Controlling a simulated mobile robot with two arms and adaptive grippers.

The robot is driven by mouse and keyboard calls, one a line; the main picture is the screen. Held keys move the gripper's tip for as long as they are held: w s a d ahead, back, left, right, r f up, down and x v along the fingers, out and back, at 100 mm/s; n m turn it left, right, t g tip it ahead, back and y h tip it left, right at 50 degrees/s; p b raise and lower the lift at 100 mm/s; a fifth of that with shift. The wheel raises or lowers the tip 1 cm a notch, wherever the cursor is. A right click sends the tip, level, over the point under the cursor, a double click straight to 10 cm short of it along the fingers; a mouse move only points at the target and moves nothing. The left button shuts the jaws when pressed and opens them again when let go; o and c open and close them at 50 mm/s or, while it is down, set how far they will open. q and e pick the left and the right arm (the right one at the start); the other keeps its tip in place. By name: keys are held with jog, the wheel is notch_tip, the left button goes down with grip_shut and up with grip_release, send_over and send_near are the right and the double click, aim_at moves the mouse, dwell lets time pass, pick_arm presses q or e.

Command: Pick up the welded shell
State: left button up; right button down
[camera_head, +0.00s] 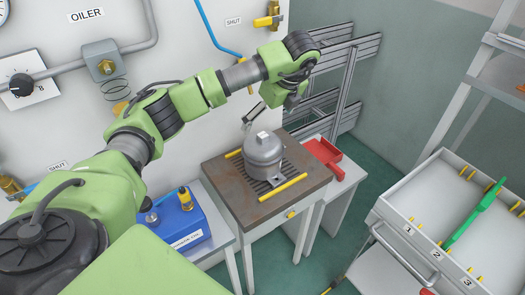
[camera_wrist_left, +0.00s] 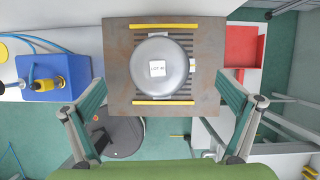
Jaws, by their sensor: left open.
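The welded shell (camera_head: 263,152) is a grey rounded metal vessel standing upright on a brown worktable (camera_head: 225,178), over a slotted grate between two yellow bars. In the left wrist view the shell (camera_wrist_left: 161,67) appears from above, with a white label on top. My left gripper (camera_head: 268,113) is above the shell, pointing down, open and empty. In the left wrist view its two fingers are spread wide on either side of the shell, apart from it. My right gripper is not in view.
A red tray (camera_head: 322,158) stands right of the worktable, and a blue box (camera_head: 182,222) with a yellow-black fitting stands left. A grey numbered rack (camera_head: 400,226) holding a green part (camera_head: 474,212) is at the right. A metal frame stands behind the worktable.

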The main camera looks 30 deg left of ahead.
aim_at(262, 134)
pick_arm(q)
jog(key=p+x, duration=0.1)
jog(key=x, duration=0.6)
jog(key=shift+p, duration=0.4)
jog(key=shift+s+f+p, duration=0.1)
jog(key=shift+f+p, duration=0.4)
jog(key=shift+f, duration=0.05)
jog(key=x, duration=0.1)
jog(key=p+x, duration=0.2)
jog(key=shift+s+d+f, duration=0.15)
jog(key=shift+s+f, duration=0.05)
jog(key=shift+f, duration=0.15)
jog(key=shift+w+f, duration=0.1)
jog(key=shift+f, duration=0.35)
jog(key=c, duration=1.3)
jog(key=shift+c, duration=0.7)
jog(key=shift+r, duration=0.1)
